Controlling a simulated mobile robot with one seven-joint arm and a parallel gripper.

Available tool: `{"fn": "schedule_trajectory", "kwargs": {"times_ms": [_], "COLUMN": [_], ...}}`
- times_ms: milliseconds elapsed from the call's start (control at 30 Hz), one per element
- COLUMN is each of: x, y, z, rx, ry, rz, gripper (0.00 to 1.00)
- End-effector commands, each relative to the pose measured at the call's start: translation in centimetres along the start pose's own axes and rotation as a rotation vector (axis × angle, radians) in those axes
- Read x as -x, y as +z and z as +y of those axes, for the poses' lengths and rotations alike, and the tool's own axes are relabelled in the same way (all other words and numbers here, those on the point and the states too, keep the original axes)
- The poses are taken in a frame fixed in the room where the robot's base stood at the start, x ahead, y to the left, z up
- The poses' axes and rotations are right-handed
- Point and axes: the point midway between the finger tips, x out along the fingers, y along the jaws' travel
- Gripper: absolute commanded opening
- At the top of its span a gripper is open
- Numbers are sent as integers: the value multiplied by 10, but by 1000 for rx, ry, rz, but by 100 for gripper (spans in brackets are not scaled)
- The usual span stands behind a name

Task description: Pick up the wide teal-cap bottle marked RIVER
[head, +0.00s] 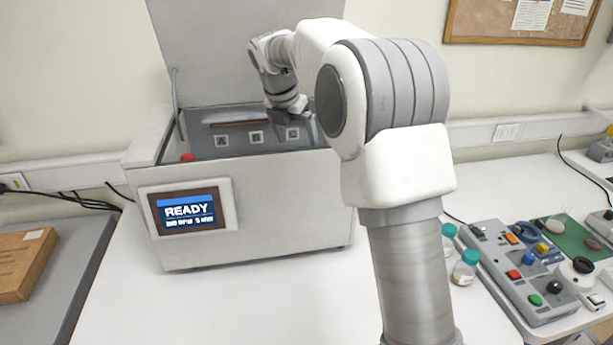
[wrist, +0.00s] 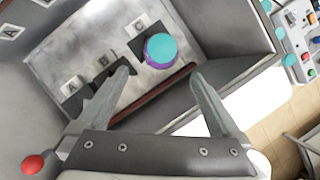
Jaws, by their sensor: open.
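Two teal-cap bottles stand on the white table right of my arm in the head view, a rear one (head: 449,236) and a front one (head: 464,268); no name is readable on either. In the wrist view a round teal cap with a purple side (wrist: 161,49) sits inside the open machine, near the right-hand marked tag. My gripper (wrist: 163,80) is open and empty, its fingers spread just short of that teal-and-purple item. In the head view my gripper (head: 291,112) is over the machine's well and partly hidden.
The grey machine (head: 290,215) has its lid raised and its screen (head: 188,211) reads READY. Lettered tags line its well. A red knob (head: 187,157) is at its left. A control panel (head: 520,270) lies right of the bottles. The front table is clear.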

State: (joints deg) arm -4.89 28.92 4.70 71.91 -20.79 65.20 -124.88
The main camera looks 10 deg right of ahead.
Motion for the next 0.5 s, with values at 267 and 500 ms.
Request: {"fn": "schedule_trajectory", "kwargs": {"times_ms": [267,500], "x": [-58,-76], "y": [0,0], "z": [-1,-1], "rx": [-2,-2], "ry": [-2,-1], "rz": [2,0], "gripper": [100,100]}}
